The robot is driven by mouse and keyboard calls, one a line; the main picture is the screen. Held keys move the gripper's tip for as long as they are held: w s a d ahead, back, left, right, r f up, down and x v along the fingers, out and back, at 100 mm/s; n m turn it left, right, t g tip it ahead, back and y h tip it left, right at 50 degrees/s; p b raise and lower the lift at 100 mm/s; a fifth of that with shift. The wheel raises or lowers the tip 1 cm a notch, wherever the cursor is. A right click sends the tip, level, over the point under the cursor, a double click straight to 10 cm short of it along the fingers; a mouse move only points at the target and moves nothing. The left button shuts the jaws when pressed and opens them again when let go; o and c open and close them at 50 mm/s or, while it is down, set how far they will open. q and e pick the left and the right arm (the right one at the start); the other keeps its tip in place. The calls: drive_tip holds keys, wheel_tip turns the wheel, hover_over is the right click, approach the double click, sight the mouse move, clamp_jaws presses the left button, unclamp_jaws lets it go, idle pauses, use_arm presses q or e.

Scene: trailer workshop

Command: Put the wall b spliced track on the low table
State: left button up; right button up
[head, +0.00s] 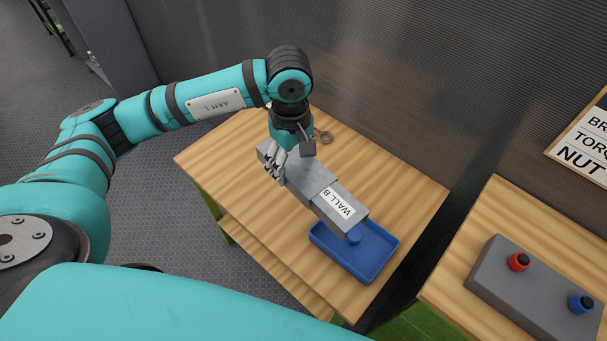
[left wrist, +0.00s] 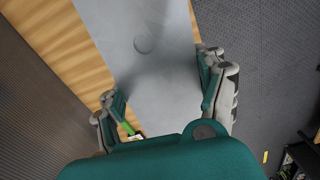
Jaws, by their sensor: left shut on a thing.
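The wall b spliced track (head: 312,187) is a long grey bar with a white "WALL B" label near its front right end. My left gripper (head: 275,165) is shut on its back left part, over the low wooden table (head: 235,150). The right end of the track reaches over a blue tray (head: 375,270) on the table. I cannot tell whether the track touches the table or hangs just above it. In the left wrist view the track (left wrist: 140,70) lies between the two fingers (left wrist: 165,95). My right gripper is not in view.
A second wooden table (head: 490,215) at the right holds a grey box (head: 530,300) with a red and a blue knob. A small ring-shaped thing (head: 326,137) lies behind my gripper. A blue round piece (head: 353,236) shows at the tray. A ribbed wall stands behind.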

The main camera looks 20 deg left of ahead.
use_arm(q)
drive_tip(key=w+a+f+n+b, duration=0.2)
drive_tip(key=w+f+n, duration=0.2)
drive_tip(key=f+n, duration=0.45)
drive_tip(key=n+b, duration=0.2)
drive_tip(key=n, duration=0.9)
approach(289, 203)
drive_tip(key=shift+f+p, duration=0.35)
drive_tip(key=shift+f, duration=0.2)
wheel_tip(289, 203, down, 5)
drive_tip(key=shift+r, duration=0.2)
drive_tip(key=shift+w+f, duration=0.1)
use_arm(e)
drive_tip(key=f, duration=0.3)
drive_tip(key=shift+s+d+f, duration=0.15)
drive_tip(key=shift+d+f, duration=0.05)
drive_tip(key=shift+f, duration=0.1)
use_arm(q)
drive_tip(key=shift+f, duration=0.1)
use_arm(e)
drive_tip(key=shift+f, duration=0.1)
use_arm(q)
drive_tip(key=shift+f, duration=0.15)
drive_tip(key=o, duration=1.3)
drive_tip(key=shift+o, duration=0.2)
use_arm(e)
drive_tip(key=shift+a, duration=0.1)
